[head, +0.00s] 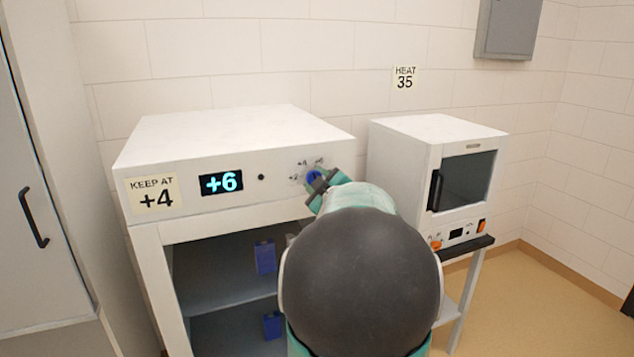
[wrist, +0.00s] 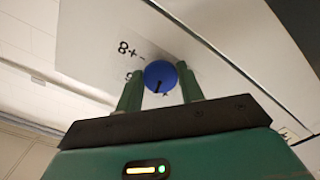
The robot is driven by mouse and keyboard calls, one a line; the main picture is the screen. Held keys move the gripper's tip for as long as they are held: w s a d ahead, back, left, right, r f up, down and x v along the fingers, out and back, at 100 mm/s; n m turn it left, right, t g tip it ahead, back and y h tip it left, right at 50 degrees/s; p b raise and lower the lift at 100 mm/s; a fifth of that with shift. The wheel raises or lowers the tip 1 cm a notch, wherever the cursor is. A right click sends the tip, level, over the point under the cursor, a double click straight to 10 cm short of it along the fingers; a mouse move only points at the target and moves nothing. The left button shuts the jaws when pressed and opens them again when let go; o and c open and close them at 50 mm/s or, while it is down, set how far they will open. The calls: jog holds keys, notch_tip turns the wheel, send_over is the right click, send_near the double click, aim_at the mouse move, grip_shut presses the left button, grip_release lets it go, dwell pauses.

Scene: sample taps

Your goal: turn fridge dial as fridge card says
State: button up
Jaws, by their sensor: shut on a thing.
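The white fridge (head: 240,130) has a card (head: 154,195) reading "KEEP AT +4" at the left of its front panel. Its display (head: 221,183) reads +6. The blue fridge dial (head: 313,178) sits at the right of the panel, partly hidden by my gripper (head: 320,185). In the wrist view the dial (wrist: 160,76) stands between the two green fingers of my gripper (wrist: 160,88), which is shut on it. A dark pointer line shows on the dial. A mark "8+" is readable beside it; other marks are partly hidden.
A white heater with a dark window (head: 468,180) stands on a stand at the right. A card (head: 405,78) reading "HEAT 35" is on the wall above. The fridge is open below the panel, with blue items (head: 265,256) on its shelves. A tall cabinet (head: 40,180) stands at the left.

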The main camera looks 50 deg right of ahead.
jog(key=shift+n, duration=1.3)
jog(key=o, duration=1)
jog(key=shift+s, duration=0.1)
jog(key=v, duration=1.3)
jog(key=shift+s+a, duration=0.2)
jog(key=shift+s, duration=0.05)
